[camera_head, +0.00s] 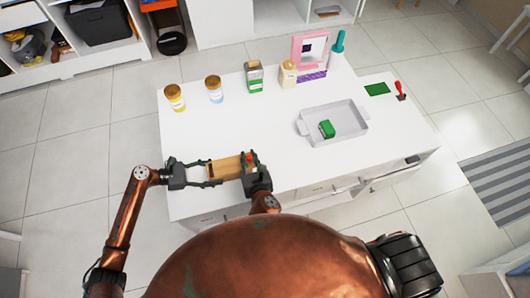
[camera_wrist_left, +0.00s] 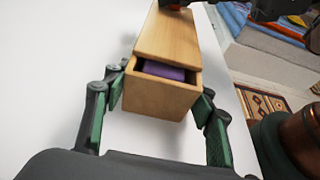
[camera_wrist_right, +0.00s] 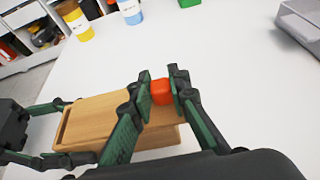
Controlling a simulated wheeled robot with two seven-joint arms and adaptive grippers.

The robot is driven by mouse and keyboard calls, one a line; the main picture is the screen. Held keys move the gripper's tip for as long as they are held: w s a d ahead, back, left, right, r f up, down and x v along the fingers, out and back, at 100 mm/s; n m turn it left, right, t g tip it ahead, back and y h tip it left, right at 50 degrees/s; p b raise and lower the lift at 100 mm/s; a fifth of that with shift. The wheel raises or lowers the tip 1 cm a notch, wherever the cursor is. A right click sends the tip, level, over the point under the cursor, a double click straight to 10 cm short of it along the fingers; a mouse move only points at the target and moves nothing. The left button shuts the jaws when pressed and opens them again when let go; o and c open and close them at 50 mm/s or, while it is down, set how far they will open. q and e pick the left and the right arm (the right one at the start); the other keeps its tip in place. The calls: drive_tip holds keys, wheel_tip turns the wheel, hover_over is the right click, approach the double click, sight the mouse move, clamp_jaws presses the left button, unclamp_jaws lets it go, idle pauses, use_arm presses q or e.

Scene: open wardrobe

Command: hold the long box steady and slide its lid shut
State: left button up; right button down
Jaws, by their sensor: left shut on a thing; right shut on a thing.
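The long wooden box (camera_head: 224,168) lies near the front edge of the white table, left of centre. In the left wrist view, the near end of the box (camera_wrist_left: 160,98) is uncovered and a purple thing (camera_wrist_left: 164,70) shows inside. The wooden lid (camera_wrist_left: 168,38) covers the part beyond that gap. My left gripper (camera_head: 210,173) is shut around the sides of the box's left end. My right gripper (camera_wrist_right: 160,88) is shut on the orange-red knob (camera_wrist_right: 161,91) at the lid's right end. The fingers partly hide the knob.
A grey tray (camera_head: 358,118) with a green thing (camera_head: 326,129) in it stands to the right. The table left of the box is clear.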

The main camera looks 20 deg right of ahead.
drive_tip(key=shift+a, duration=1.4)
drive_tip(key=c, duration=1.8)
unclamp_jaws()
drive_tip(key=shift+s, duration=0.1)
drive_tip(key=v, duration=0.7)
drive_tip(key=shift+s+r, duration=0.1)
